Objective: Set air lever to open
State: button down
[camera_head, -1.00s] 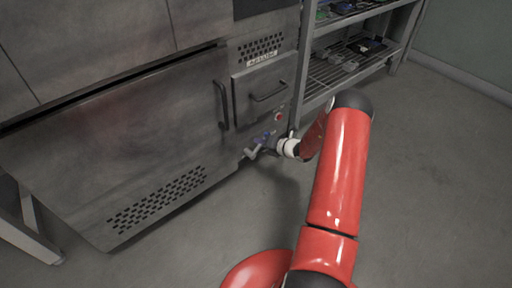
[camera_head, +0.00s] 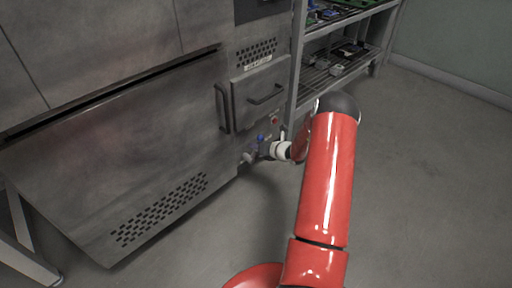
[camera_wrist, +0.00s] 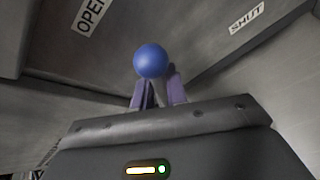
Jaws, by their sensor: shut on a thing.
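The air lever's round blue knob (camera_wrist: 150,60) shows in the middle of the wrist view. My gripper (camera_wrist: 159,84) has its two purple-grey fingers on either side just below the knob, shut on the lever. The lever's stem is hidden by the fingers and the gripper body. An OPEN label (camera_wrist: 89,16) is at the upper left of the wrist view and a SHUT label (camera_wrist: 247,15) at the upper right; the knob lies between them, nearer the OPEN label. In the head view, my gripper is small at the machine's lower right corner, and its fingers are hard to make out.
The large grey metal machine (camera_head: 110,140) has a vertical handle (camera_head: 222,108), a drawer handle (camera_head: 265,95) and a red button (camera_head: 274,120) above my gripper. A wire shelf rack (camera_head: 330,68) with small parts stands close on the right. The floor (camera_head: 430,170) at right is clear.

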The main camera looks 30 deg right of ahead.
jog(key=c, duration=1.4)
grip_release()
jog(key=shift+s, duration=0.1)
jog(key=p+v, duration=0.1)
jog(key=v, duration=0.6)
jog(key=shift+s, duration=0.25)
jog(key=shift+d+r, duration=0.1)
jog(key=shift+d, duration=0.05)
